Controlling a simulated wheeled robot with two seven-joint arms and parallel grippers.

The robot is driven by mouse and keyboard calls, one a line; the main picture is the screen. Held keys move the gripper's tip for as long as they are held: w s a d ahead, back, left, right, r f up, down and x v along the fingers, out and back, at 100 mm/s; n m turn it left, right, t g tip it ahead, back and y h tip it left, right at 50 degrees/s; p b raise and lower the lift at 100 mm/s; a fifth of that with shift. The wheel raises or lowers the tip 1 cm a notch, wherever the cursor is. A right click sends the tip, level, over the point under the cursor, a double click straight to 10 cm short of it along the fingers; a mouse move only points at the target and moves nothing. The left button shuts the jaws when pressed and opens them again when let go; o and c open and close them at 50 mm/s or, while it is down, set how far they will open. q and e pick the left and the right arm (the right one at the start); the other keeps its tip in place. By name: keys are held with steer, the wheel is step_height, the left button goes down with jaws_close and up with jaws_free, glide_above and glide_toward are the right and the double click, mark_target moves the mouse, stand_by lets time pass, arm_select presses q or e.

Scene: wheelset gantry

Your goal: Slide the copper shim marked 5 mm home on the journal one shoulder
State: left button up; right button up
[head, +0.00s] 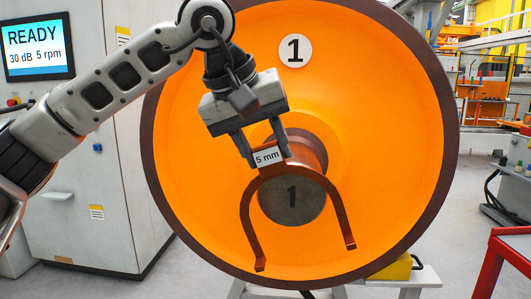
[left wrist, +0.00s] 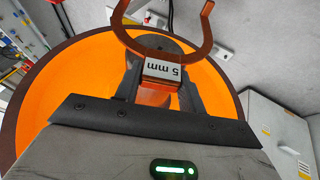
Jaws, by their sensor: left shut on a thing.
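The copper shim (head: 334,196) is an open U shape with its legs pointing down and a tab marked 5 mm. My left gripper (head: 268,158) is shut on that tab; the hold also shows in the left wrist view, with the shim (left wrist: 122,30) beyond the fingers (left wrist: 160,90). Journal one (head: 292,203), a grey stub marked 1, sticks out of the orange wheel (head: 205,150). In the head view the shim's arch crosses the upper part of the journal face, its legs on either side. I cannot tell its depth gap to the shoulder. My right gripper is not in view.
A red frame (head: 500,245) is at the lower right. A yellow block (head: 392,268) lies on the stand below the wheel.

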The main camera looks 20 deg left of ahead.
arm_select(q)
steer(key=shift+w+a+p, duration=0.25)
steer(key=shift+w+p, duration=0.45)
steer(key=shift+w, duration=0.2)
steer(key=shift+w+a+p, duration=0.3)
steer(key=shift+w+p, duration=0.45)
steer(key=shift+w, duration=0.2)
steer(key=shift+w+a+p, duration=0.25)
steer(key=shift+w+p, duration=0.45)
steer(key=shift+w, duration=0.2)
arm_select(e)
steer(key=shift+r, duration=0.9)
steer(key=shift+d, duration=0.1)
arm_select(q)
steer(key=shift+p, duration=0.55)
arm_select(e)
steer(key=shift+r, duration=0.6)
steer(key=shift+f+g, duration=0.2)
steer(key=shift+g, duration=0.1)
